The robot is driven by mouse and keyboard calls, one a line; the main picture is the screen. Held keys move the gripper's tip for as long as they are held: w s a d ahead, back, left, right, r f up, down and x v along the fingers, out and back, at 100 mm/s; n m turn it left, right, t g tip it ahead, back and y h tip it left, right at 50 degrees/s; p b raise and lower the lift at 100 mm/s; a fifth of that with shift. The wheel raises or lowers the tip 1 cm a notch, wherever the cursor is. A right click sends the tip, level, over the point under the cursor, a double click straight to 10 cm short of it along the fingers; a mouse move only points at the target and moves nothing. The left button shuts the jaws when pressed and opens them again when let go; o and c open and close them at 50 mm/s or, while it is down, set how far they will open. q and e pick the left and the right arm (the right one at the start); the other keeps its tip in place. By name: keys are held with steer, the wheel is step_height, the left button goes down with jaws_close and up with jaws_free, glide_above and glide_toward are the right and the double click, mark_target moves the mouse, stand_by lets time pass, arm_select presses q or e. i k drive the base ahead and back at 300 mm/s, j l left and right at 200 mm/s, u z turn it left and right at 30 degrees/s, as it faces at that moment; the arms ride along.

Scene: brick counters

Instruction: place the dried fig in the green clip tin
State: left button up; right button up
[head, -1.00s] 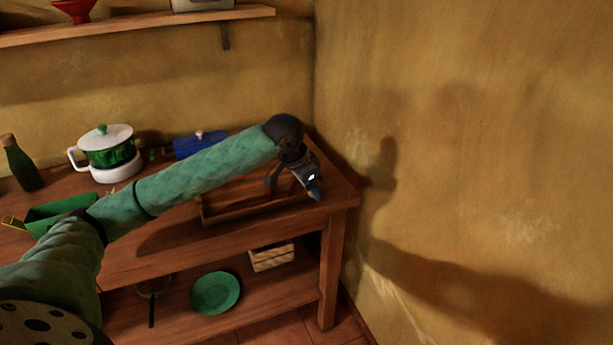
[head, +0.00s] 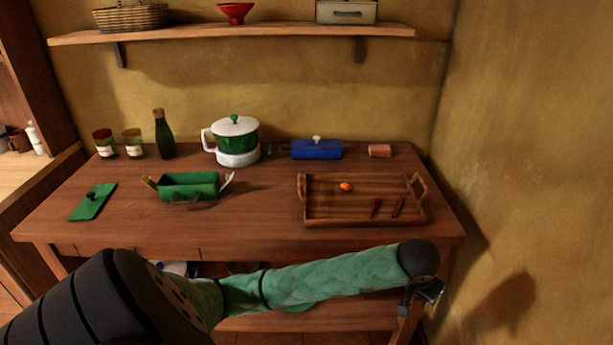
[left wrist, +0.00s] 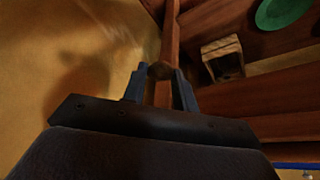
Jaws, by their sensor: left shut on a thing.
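The green clip tin (head: 188,190) stands open on the left half of the counter, with a clip sticking out at each end. A flat green lid (head: 93,203) with a dark knob lies to its left. My left gripper (head: 420,298) is low in front of the counter's right end, well away from the tin. In the left wrist view its fingers (left wrist: 160,82) are shut on a small brown lump (left wrist: 160,70), which looks like the dried fig. The lump is not clear in the head view. My right gripper is not in view.
A wooden tray (head: 345,220) holds an orange item (head: 346,187) and brown sticks. A wooden crate (left wrist: 222,58) shows below. Counter between tin and tray is clear.

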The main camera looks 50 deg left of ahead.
mark_target(180, 194)
steer(key=l+u, duration=0.1)
steer(key=u, duration=0.4)
steer(key=k+u, duration=0.15)
steer(key=u, duration=0.3)
steer(key=k+l+u, duration=0.1)
steer(key=u, duration=0.4)
